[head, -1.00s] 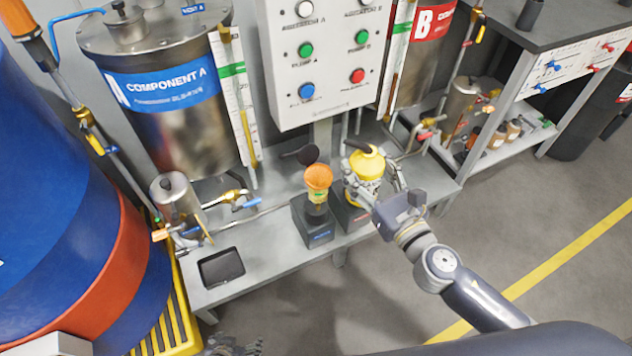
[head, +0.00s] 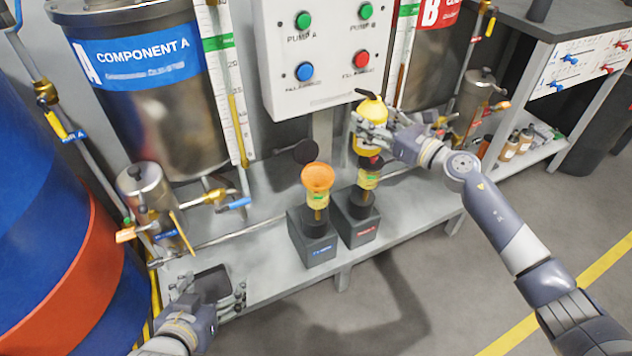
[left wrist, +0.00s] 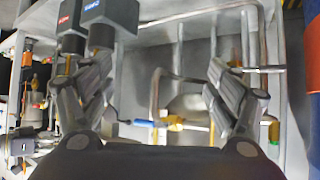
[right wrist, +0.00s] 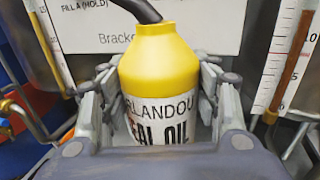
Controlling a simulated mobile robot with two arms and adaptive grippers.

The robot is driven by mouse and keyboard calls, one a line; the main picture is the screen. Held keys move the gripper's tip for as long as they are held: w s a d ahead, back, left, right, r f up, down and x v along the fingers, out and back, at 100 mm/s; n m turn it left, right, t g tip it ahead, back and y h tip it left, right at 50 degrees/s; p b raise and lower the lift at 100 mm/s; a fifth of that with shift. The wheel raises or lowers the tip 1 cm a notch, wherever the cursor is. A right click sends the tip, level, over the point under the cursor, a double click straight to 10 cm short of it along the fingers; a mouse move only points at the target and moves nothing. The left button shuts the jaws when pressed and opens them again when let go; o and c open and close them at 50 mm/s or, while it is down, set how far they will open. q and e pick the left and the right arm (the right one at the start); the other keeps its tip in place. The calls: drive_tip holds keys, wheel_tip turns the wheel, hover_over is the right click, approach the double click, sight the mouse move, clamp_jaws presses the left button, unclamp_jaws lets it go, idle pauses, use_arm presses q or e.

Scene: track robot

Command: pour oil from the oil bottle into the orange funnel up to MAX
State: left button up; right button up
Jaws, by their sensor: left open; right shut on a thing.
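The yellow oil bottle (head: 371,112) is upright above the right-hand seal pot, with a dark spout at its top. My right gripper (head: 368,130) is shut around it. The right wrist view shows the bottle (right wrist: 158,60) between both fingers, with a white label reading in part "SEAL OIL". The orange funnel (head: 317,177) sits on the left-hand pot, below and left of the bottle. Its oil level and any MAX mark are too small to read.
The pots stand on dark blocks, one with a blue label (head: 318,250) and one with a red label (head: 360,234). A round black lid (head: 305,152) is behind the funnel. A button panel (head: 330,60) hangs behind. Pipes and valves (head: 222,197) lie to the left.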

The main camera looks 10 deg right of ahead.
use_arm(q)
drive_tip(key=shift+s+r+t+b, duration=0.2)
drive_tip(key=shift+r+t+b, duration=0.1)
drive_tip(key=shift+r, duration=0.9)
use_arm(e)
drive_tip(key=shift+w+d+r, duration=0.3)
drive_tip(key=shift+w+d, duration=0.1)
drive_tip(key=shift+w, duration=0.25)
